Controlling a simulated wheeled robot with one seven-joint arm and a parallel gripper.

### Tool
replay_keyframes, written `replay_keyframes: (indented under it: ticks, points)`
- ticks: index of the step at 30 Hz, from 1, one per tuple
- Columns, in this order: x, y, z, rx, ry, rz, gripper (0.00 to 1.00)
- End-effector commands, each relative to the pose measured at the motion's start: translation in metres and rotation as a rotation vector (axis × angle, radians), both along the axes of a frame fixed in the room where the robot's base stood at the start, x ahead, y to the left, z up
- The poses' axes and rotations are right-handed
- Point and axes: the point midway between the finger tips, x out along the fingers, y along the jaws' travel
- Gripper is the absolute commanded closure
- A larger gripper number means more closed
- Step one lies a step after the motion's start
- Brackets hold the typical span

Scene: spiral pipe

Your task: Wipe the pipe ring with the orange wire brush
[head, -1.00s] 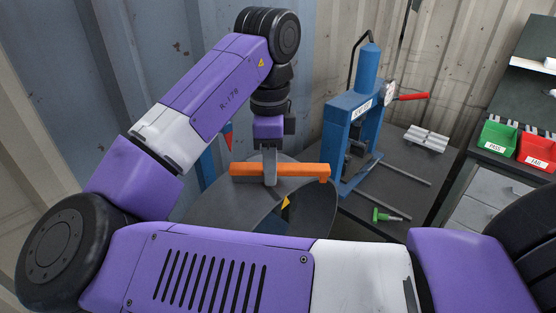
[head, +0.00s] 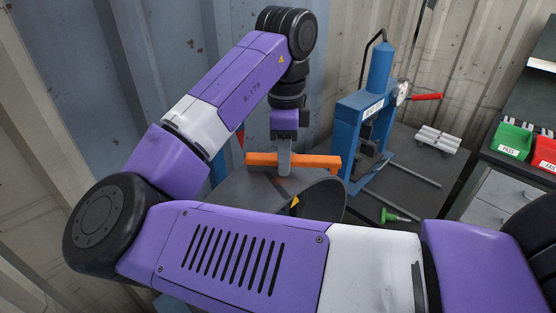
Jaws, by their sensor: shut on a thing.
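The orange wire brush (head: 315,161) is a long bar held level across the picture. My gripper (head: 284,167) points down and is shut on the middle of the brush. The grey spiral pipe ring (head: 235,190) is below and around the brush, with its open dark inside (head: 328,200) at the right. A yellow warning triangle (head: 295,201) shows by the ring. The brush is at the far upper part of the ring; I cannot tell whether its bristles touch the surface. My own arm hides the lower part of the ring.
A blue press (head: 362,130) with a red-handled gauge stands on a dark table (head: 420,185) right of the ring. A green-handled tool (head: 393,216) and metal blocks (head: 437,139) lie there. Green (head: 512,141) and red bins (head: 546,152) stand at far right. A corrugated wall is close behind.

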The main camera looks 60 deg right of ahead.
Motion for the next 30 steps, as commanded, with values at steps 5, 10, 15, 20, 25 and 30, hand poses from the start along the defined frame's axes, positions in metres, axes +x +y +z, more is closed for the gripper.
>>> replay_keyframes:
  ticks: [5, 10, 15, 20, 25, 30]
  points:
    - [-0.003, -0.008, -0.003, 0.0, 0.003, -0.001, 1.0]
    - [-0.004, -0.009, -0.003, -0.001, 0.004, -0.001, 1.0]
    - [-0.004, -0.009, -0.001, -0.001, 0.004, -0.002, 1.0]
    - [-0.003, -0.008, 0.012, 0.0, 0.001, -0.002, 1.0]
    - [-0.003, -0.008, 0.029, 0.0, 0.001, -0.002, 1.0]
    - [-0.002, -0.008, 0.044, 0.0, 0.0, -0.001, 1.0]
